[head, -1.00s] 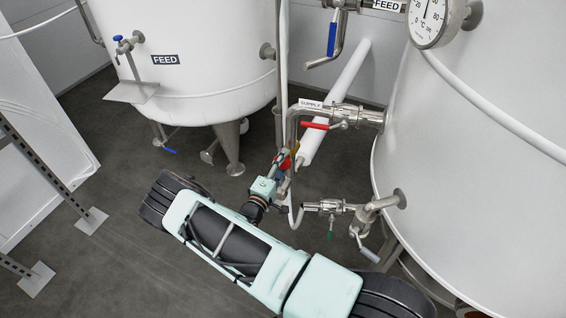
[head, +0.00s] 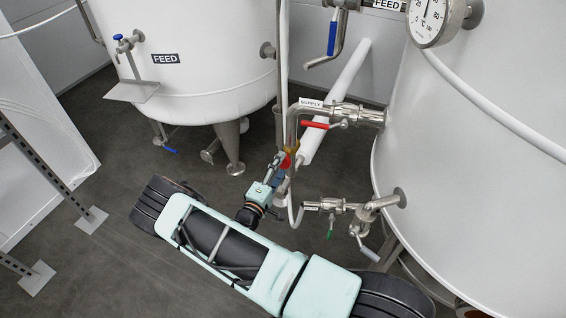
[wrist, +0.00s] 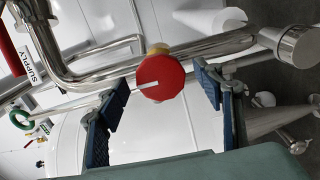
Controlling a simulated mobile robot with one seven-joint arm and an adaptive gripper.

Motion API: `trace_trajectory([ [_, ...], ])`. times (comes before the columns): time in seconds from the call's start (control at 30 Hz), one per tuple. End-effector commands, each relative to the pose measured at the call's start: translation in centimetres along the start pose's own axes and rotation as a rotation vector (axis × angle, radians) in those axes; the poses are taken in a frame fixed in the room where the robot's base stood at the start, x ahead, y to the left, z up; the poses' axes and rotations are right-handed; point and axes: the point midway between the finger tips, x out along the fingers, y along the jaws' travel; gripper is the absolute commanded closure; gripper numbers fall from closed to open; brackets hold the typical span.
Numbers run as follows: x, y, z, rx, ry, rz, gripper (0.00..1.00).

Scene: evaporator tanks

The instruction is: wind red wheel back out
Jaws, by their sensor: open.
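The red wheel (wrist: 161,78) is a faceted red knob with a white mark on its face. A brass-coloured part shows behind it, next to a steel pipe. In the wrist view my gripper (wrist: 157,96) is open, with one blue padded finger on each side of the wheel and a clear gap to both. The wheel appears just beyond the fingertips, facing me. In the head view the red wheel (head: 286,162) is small and partly hidden by my gripper (head: 278,174), which is close to it at the vertical pipe.
A red lever (head: 315,125) sits on the supply pipe just above right. A lower valve with a green handle (head: 330,234) is at right. White tanks (head: 200,90) (head: 480,170) stand on both sides. The floor (head: 110,265) at lower left is open.

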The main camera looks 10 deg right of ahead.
Motion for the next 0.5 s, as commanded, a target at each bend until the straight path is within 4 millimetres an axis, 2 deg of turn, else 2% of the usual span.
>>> trace_trajectory([
  [0.1, -2.8, 0.0, -0.2, 0.000, 0.004, -0.001, 0.39],
  [0.3, -6.8, 0.0, -0.1, 0.000, 0.003, -0.002, 0.39],
  [0.5, -8.9, 0.0, 0.0, 0.000, 0.001, 0.000, 0.39],
])
